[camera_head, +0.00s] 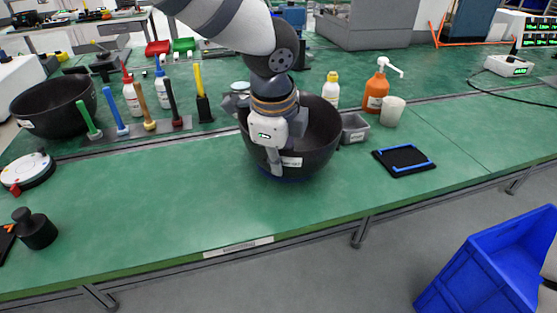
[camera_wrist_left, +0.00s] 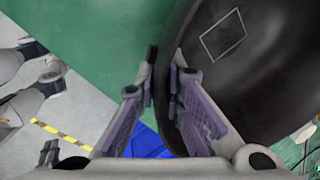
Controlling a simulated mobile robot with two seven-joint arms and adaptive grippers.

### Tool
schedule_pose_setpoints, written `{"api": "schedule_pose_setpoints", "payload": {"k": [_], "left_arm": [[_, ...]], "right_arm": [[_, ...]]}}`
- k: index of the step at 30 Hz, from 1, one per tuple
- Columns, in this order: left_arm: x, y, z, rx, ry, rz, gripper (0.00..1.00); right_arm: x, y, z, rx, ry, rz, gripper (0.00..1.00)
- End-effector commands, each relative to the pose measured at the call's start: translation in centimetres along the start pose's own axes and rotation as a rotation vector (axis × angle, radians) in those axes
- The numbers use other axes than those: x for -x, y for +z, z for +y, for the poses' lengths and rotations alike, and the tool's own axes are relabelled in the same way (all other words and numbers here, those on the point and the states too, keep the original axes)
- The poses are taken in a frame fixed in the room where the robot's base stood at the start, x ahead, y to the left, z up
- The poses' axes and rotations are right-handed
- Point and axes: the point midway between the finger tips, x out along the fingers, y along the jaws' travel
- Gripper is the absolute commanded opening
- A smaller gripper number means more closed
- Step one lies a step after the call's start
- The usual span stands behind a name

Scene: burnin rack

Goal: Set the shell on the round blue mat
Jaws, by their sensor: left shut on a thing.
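The shell, a large dark bowl (camera_head: 318,158), stands upright near the middle of the green bench in the head view. My left gripper (camera_head: 274,158) is shut on its near wall, reaching down from above. In the left wrist view the two fingers (camera_wrist_left: 163,85) pinch the rim of the shell (camera_wrist_left: 245,80), which fills the right side. A thin strip of the round blue mat (camera_head: 283,179) shows under the shell's near edge. The shell hides the rest of the mat. I cannot tell whether the shell touches it.
A second dark bowl (camera_head: 55,107) stands at the left, beside a rack (camera_head: 140,134) of coloured tools. A grey bin (camera_head: 354,129), a white cup (camera_head: 392,112) and a black tray (camera_head: 404,160) are to the shell's right. The front of the bench is mostly clear.

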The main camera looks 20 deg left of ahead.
Motion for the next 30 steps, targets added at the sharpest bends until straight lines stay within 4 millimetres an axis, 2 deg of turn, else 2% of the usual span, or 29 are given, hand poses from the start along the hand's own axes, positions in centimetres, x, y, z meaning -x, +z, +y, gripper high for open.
{"api": "schedule_pose_setpoints", "payload": {"k": [11, 12, 14, 23, 26, 30], "left_arm": [[-0.7, 0.0, 0.2, 0.0, -0.003, -0.001, 0.0], [-0.7, 0.0, 0.2, 0.0, -0.002, 0.0, 0.18], [-0.7, 0.0, 0.2, 0.0, -0.002, 0.0, 0.29], [-0.5, 0.0, 0.1, 0.001, -0.003, 0.001, 0.29], [0.9, 0.0, 0.0, 0.002, -0.005, 0.002, 0.29], [4.7, 0.0, 0.0, 0.002, -0.007, 0.002, 0.29]], "right_arm": [[0.1, -0.1, 0.0, 0.0, 0.0, 0.002, 0.28], [0.1, -0.1, 0.0, 0.0, 0.0, 0.002, 0.28], [0.1, -0.1, 0.0, 0.0, 0.0, 0.002, 0.28], [0.0, 0.0, 0.0, 0.0, 0.0, 0.002, 0.28], [0.0, 0.0, 0.0, 0.0, 0.0, -0.001, 0.28], [-0.1, 0.1, 0.0, 0.0, 0.0, -0.003, 0.28]]}}
